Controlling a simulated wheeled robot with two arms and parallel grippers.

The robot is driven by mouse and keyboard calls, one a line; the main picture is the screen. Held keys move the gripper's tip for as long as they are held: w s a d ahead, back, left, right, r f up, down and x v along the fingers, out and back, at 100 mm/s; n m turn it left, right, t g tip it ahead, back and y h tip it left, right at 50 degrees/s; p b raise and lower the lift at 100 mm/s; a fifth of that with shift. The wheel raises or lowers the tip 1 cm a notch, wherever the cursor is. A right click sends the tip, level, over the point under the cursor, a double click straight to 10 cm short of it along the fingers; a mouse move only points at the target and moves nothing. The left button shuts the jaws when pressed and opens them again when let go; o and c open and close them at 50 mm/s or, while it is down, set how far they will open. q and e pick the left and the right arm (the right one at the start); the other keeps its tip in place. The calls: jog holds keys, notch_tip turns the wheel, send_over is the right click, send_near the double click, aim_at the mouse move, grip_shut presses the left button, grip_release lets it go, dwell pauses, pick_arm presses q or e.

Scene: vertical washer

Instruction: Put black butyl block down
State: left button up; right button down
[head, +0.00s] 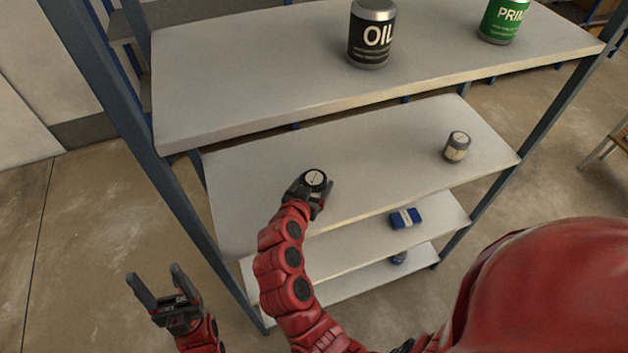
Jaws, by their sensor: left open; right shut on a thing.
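My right gripper (308,194) reaches over the front left part of the second shelf board (265,165). It is shut on a small dark thing with a round, pale-ringed top, which I take to be the black butyl block (314,178). The fingers and wrist hide most of its sides. I cannot tell whether its underside touches the board. My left gripper (163,287) is open and empty, low at the left, outside the shelf's left post and over the floor.
A small grey jar (457,147) stands at the right of the same board. The top board holds a black OIL can (371,35) and a green can (503,18). A blue box (405,218) lies on the board below. The second board's middle is clear. Blue-grey posts (150,140) bound the shelf.

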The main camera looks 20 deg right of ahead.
jog(key=shift+f, duration=0.4)
jog(key=shift+f, duration=0.15)
grip_release()
